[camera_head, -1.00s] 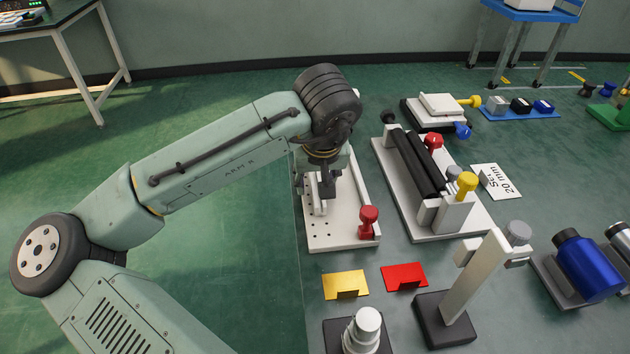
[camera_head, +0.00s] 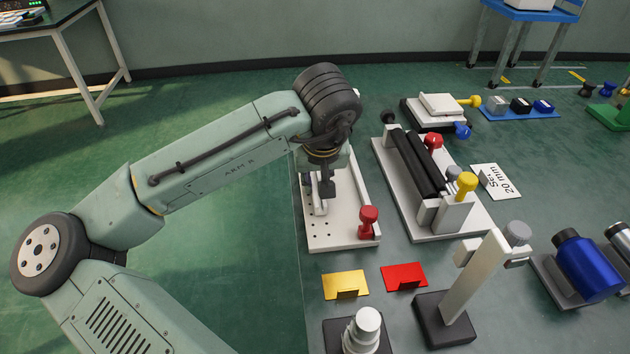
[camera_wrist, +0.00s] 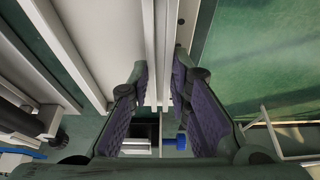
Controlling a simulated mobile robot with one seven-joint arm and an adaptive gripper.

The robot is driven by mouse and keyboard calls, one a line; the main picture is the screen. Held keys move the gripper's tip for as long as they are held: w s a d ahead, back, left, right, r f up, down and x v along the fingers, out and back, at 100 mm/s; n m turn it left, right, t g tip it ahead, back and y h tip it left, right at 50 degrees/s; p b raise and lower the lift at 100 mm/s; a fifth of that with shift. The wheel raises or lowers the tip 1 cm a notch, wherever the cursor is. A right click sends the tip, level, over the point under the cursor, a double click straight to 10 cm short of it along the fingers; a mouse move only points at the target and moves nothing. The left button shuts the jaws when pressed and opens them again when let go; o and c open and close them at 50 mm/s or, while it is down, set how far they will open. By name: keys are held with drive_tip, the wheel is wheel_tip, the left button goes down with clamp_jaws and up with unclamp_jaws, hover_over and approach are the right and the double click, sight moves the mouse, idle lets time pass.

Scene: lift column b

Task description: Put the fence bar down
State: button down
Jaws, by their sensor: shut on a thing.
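My gripper (camera_head: 322,187) is over the white base plate (camera_head: 335,237) with a row of holes, fingers pointing down. In the wrist view my gripper (camera_wrist: 160,95) has its purple-padded fingers on either side of a pale, narrow fence bar (camera_wrist: 158,40), shut on it. Part of the bar (camera_head: 319,207) shows below the fingers in the head view, low over the plate. I cannot tell whether it touches the plate. My wrist hides the bar's far part. A red knob (camera_head: 368,220) stands at the plate's front right corner.
A fixture with black rollers (camera_head: 418,160) and a yellow knob stands close on the right. Yellow (camera_head: 345,283) and red (camera_head: 404,276) plates lie in front. A leaning post (camera_head: 474,280) stands front right.

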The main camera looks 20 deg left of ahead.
sight(316, 188)
drive_tip(key=shift+r+p, duration=2.35)
drive_tip(key=shift+r, duration=0.6)
